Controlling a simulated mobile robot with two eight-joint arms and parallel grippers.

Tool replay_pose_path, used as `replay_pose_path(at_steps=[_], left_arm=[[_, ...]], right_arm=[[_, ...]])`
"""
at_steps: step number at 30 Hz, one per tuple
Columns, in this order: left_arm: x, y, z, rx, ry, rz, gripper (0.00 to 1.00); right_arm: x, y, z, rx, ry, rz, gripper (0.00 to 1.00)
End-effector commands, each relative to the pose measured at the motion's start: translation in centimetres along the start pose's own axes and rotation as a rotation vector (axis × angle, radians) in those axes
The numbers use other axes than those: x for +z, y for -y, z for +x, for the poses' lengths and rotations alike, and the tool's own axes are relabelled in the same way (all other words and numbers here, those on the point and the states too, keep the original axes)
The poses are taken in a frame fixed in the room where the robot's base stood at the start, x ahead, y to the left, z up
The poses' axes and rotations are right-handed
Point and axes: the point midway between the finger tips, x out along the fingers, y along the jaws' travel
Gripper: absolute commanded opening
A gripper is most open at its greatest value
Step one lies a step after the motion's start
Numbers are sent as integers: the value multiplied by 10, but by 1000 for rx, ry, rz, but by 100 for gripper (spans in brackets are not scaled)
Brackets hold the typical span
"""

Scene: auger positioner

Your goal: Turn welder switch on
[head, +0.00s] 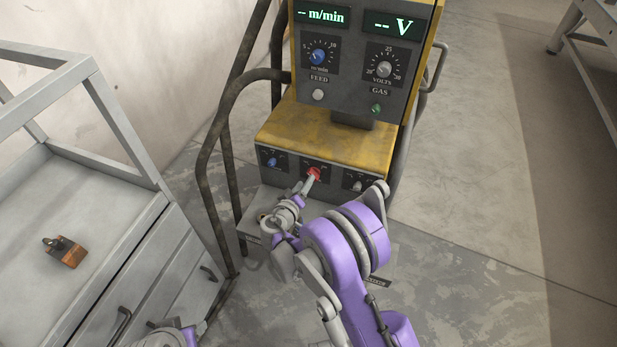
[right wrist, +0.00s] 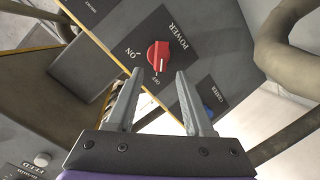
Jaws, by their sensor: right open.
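The welder's power switch is a red rotary knob (right wrist: 158,55) on a dark panel marked POWER, ON and OFF. Its pale mark is on the lower side, toward the OFF label. In the head view the red knob (head: 313,173) is at the middle of the welder's lower front panel, partly covered by my gripper. My right gripper (right wrist: 153,76) is open, its two fingers spread to either side just short of the knob, with nothing between them. In the head view my right gripper (head: 311,181) is right at the knob. My left gripper is not visible.
The yellow welder (head: 330,135) has blank-dash displays (head: 393,25) and several other knobs, including a blue one (head: 271,161) left of the switch. A bent tube frame (head: 205,160) stands at its left. A grey drawer cabinet (head: 110,260) holds a small orange-brown object (head: 68,255).

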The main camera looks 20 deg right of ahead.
Motion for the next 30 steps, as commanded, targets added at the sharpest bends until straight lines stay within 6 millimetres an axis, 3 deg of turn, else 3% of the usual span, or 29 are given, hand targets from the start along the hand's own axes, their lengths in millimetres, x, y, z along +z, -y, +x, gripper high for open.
replay_pose_path(at_steps=[3,8,19,20,28,30], left_arm=[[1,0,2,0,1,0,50],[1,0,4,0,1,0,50],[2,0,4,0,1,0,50],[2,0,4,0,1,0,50],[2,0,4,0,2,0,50],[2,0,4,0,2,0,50]], right_arm=[[1,0,22,1,2,0,52],[1,0,40,0,1,0,52],[0,0,46,-1,0,0,52],[0,0,46,-1,0,0,50],[0,0,46,-1,0,0,2],[0,0,46,-1,0,0,0]])
